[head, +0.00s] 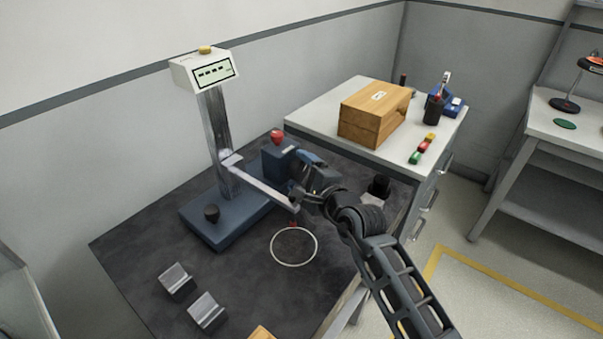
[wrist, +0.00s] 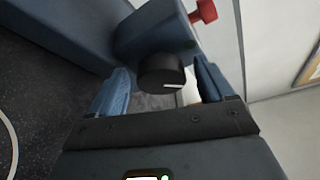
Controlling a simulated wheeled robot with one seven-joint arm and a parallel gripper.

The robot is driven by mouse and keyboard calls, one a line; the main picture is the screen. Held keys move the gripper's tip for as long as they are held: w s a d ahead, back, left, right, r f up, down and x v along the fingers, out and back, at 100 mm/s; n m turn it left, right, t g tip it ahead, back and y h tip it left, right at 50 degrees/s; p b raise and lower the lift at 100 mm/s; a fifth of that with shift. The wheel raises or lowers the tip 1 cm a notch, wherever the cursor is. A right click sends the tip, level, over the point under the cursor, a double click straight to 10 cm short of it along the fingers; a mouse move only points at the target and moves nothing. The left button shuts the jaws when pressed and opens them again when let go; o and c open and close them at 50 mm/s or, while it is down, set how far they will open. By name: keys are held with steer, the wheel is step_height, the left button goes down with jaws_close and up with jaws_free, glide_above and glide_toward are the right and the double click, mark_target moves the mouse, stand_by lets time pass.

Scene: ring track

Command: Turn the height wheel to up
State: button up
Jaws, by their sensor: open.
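The height wheel appears to be the black round knob (wrist: 161,74) with a white line, on the blue housing (wrist: 150,32) in the wrist view. Its white line points right in that view. My gripper (wrist: 161,84) is open, with one blue finger on each side of the knob; I cannot tell if either touches it. In the head view my gripper (head: 299,168) is beside the blue housing (head: 278,160) of the column stand and hides the wheel. The stand's display (head: 214,73) shows dashes. No up mark is readable.
A red knob (head: 277,137) tops the housing. A horizontal arm (head: 262,186) reaches over the dark table near a white ring (head: 293,246). Another black knob (head: 211,213) sits on the base. Two metal blocks (head: 175,281) lie in front. A wooden box (head: 374,114) stands behind.

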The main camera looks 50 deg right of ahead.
steer(key=shift+s+a, duration=0.1)
steer(key=shift+s, duration=0.45)
steer(key=v, duration=0.6)
steer(key=shift+s+a+r+b, duration=0.15)
steer(key=shift+s+a+b, duration=0.05)
steer(key=shift+s+b, duration=0.15)
